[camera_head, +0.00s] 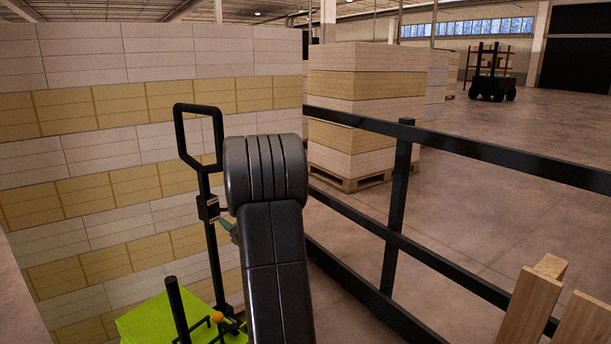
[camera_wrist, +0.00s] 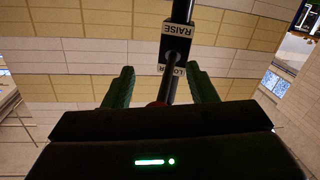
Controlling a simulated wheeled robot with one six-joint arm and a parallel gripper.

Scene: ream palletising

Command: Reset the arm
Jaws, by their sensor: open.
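My arm stands up in the middle of the head view, its black links hiding part of the scene behind. My gripper (camera_wrist: 160,88) shows in the wrist view as two green fingers set wide apart. It is open, and nothing is held between the fingers. A black control box with RAISE and LOWER labels (camera_wrist: 174,45) sits on a dark post beyond the fingers. In the head view the post with its looped black handle (camera_head: 199,138) stands left of my arm. I cannot tell whether the fingers touch the box or post.
A tall wall of white and tan reams (camera_head: 120,130) fills the left. A black railing (camera_head: 400,190) runs along the right, with a loaded pallet (camera_head: 365,110) behind it. A green machine part (camera_head: 150,322) and wooden boards (camera_head: 540,305) are low in front. Open floor lies beyond the railing.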

